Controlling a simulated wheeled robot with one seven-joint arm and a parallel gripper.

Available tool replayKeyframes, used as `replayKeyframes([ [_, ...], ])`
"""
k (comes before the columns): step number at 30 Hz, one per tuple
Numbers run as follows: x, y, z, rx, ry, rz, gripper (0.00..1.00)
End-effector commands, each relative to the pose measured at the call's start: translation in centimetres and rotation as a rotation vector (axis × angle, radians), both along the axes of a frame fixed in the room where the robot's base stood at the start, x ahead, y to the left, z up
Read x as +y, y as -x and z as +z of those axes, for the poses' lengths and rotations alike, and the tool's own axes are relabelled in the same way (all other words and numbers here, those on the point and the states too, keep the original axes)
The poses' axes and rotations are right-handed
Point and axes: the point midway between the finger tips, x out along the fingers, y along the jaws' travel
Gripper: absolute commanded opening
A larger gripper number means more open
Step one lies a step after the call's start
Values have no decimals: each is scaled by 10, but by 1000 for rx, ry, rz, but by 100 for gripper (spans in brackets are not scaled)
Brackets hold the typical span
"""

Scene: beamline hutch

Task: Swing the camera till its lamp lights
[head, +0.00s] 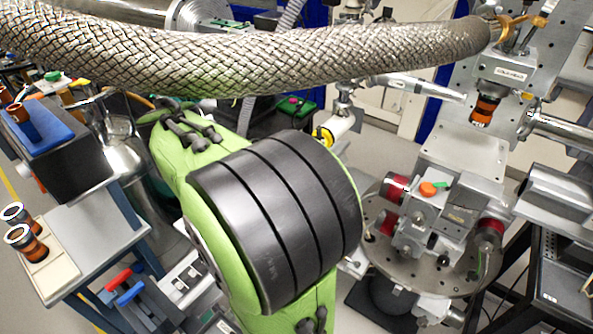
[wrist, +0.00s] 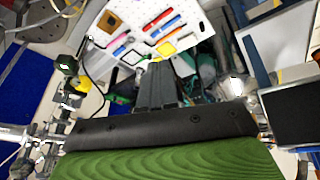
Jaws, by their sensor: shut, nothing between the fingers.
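What looks like the camera, a grey box (head: 505,70) with an orange-and-black lens barrel (head: 484,110) pointing down, is mounted on a grey upright plate at the upper right of the head view. I cannot make out a lit lamp on it. I cannot pick this camera out with certainty in the wrist view. My gripper (wrist: 160,68) is dark and points away from the wrist camera, its fingers together with nothing between them. In the head view my green arm with black bands fills the middle and the gripper is hidden.
A braided hose (head: 250,62) crosses the top of the head view. A round perforated stage (head: 385,235) with red-capped parts stands below the camera. A blue-framed bench (head: 75,235) is at left.

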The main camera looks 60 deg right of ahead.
Motion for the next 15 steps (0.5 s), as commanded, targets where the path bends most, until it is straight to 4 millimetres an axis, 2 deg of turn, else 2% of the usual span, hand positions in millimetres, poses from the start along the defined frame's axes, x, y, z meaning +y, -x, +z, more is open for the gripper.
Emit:
replayKeyframes([
  [4,-73,-9,-21,75,70,-201,0],
  [6,-117,-6,-35,121,125,-313,0],
  [9,-169,4,-54,185,206,-442,0],
  [12,-197,13,-65,221,257,-511,0],
  [15,-207,17,-70,233,275,-532,0],
])
